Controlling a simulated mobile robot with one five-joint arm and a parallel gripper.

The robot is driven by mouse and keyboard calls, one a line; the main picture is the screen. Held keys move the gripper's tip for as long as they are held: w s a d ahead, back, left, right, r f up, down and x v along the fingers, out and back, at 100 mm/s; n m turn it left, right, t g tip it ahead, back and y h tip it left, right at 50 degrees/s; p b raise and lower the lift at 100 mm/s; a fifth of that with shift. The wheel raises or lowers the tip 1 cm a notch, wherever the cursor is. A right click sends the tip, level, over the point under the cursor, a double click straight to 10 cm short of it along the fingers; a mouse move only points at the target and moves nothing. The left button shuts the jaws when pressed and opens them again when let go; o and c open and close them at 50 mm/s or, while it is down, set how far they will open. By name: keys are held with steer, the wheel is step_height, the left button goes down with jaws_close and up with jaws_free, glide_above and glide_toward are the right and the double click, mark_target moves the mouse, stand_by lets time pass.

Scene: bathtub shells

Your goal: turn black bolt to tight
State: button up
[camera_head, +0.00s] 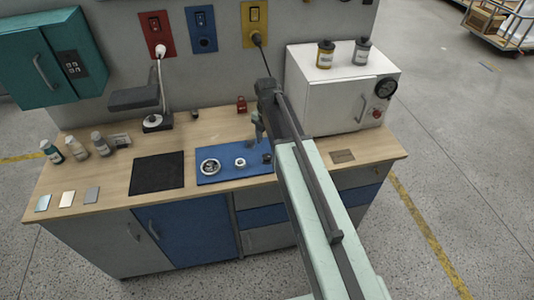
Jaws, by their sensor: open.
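A blue mat (222,178) lies on the wooden workbench. On its right end sits a small dark piece (267,158), partly beside my arm; it may be the black bolt, but it is too small to tell its shape or whether it is tight. A silver ring-shaped part (209,166) and a small whitish part (240,162) sit on the same mat. My gripper (256,140) points down above the mat's back right part, just left of my arm. It is open and appears empty, apart from the dark piece.
A black mat (157,174) lies left of the blue one. A white cabinet (325,95) with a gauge stands at the right. A lamp-like device (155,122), bottles (76,148) and a small red object (241,104) stand on the bench (120,185).

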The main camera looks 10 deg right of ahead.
mark_target(267, 156)
step_height(267, 156, down, 7)
steer(key=b, duration=0.6)
steer(key=shift+s, duration=0.15)
steer(key=shift+r, duration=0.15)
jaws_close()
